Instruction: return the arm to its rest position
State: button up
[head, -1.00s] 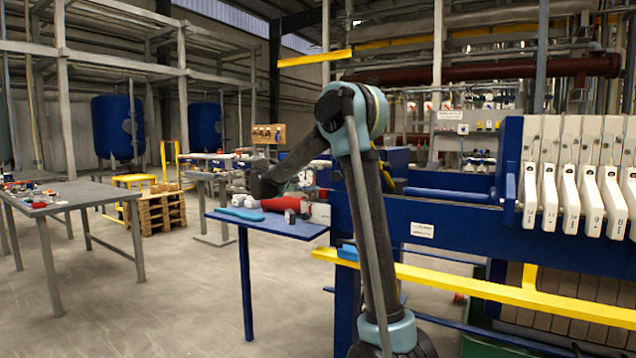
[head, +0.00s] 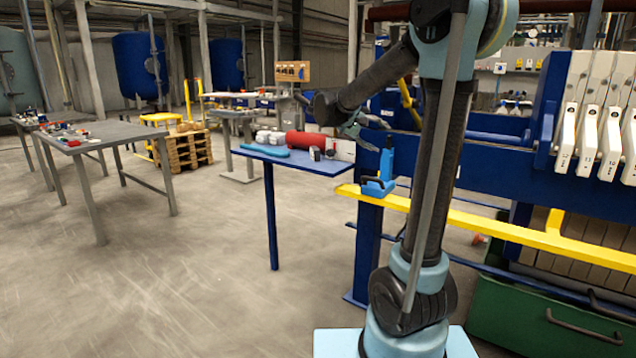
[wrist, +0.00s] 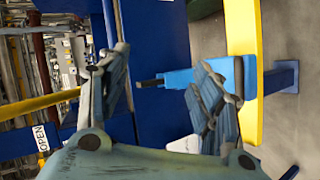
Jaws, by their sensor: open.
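My arm (head: 437,160) stands bent in the middle of the head view, with its forearm raised to the left. My gripper (head: 378,132) is at the right end of the small blue table, above and left of a light-blue bracket-like piece (head: 380,172) on the yellow rail. In the wrist view my gripper (wrist: 165,75) has its two fingers spread wide, with nothing between them. The light-blue piece also shows in the wrist view (wrist: 248,80), partly behind the right finger; I cannot tell whether they touch.
The small blue table (head: 325,167) carries a red cylinder (head: 308,140) and white items. The yellow rail (head: 480,223) and the blue press frame (head: 500,150) lie close on the right. A grey table (head: 115,132) stands at left.

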jog(key=s+d+f+g+y, duration=0.1)
jog(key=s+d+f, duration=0.15)
jog(key=s, duration=0.25)
jog(key=s+d+f+g+y, duration=0.1)
jog(key=s+d+f+y, duration=0.15)
jog(key=s, duration=0.35)
jog(key=s+a+f+m+y, duration=0.1)
jog(key=s+a+f+y, duration=0.2)
jog(key=s+f, duration=0.7)
jog(key=s+a+f+m+g+y, duration=0.1)
jog(key=s+a+f+m+y, duration=0.1)
jog(key=s+f, duration=0.9)
jog(key=s+a+y, duration=0.1)
jog(key=s+y, duration=0.1)
jog(key=s, duration=0.3)
jog(key=shift+a+m+g+y, duration=0.25)
jog(key=shift+m+g+y, duration=0.05)
jog(key=shift+y, duration=0.05)
jog(key=shift+w+f, duration=0.2)
jog(key=shift+w, duration=0.2)
